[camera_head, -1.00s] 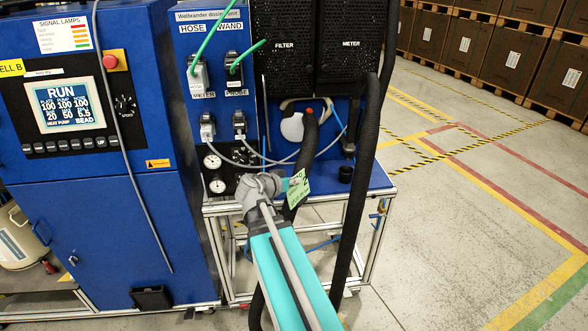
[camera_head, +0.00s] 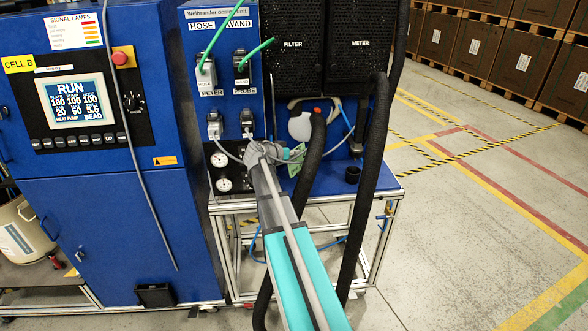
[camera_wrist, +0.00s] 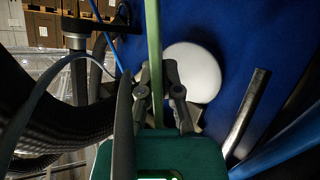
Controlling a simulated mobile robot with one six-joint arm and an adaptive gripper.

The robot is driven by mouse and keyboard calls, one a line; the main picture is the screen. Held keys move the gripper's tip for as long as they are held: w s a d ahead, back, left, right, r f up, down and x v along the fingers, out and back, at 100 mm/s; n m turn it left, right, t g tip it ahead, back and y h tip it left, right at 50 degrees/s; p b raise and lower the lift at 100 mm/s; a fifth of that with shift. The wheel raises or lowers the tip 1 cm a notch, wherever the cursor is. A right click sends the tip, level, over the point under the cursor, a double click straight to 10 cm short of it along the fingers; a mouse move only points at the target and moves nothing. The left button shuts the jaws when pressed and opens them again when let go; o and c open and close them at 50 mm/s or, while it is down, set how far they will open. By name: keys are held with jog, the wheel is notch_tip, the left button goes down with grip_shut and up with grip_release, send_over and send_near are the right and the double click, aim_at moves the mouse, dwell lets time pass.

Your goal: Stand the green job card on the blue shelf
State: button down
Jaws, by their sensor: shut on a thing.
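My gripper (camera_head: 284,154) is shut on the green job card (camera_head: 297,160), in front of the dosing unit. In the wrist view the card (camera_wrist: 154,55) shows edge-on as a thin upright green strip between the fingers (camera_wrist: 158,98). In the head view the card looks tilted, partly hidden by my gripper and a black hose. The blue shelf (camera_head: 328,181) is the flat ledge at the unit's foot. The card appears above or in front of it; I cannot tell whether they touch.
A thick black hose (camera_head: 313,150) rises close beside the card, with another (camera_head: 370,170) to the right. A white round thing (camera_head: 301,125) is behind. A small black cup (camera_head: 352,174) stands on the shelf's right. Gauges (camera_head: 221,172) are at the left.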

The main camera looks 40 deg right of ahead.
aim_at(294, 165)
jog(key=shift+s+f+b, duration=0.1)
jog(key=shift+f+b, duration=0.65)
jog(key=shift+f, duration=0.35)
notch_tip(294, 165, down, 3)
jog(key=b, duration=0.3)
jog(key=shift+w+f+b, duration=0.2)
jog(key=shift+f+b, duration=0.2)
jog(key=shift+f, duration=0.05)
jog(key=shift+f, duration=0.1)
jog(key=c, duration=0.8)
grip_release()
jog(key=shift+r, duration=0.2)
jog(key=p+v, duration=0.4)
jog(key=v, duration=0.8)
jog(key=shift+s+f, duration=0.1)
jog(key=shift+f, duration=0.1)
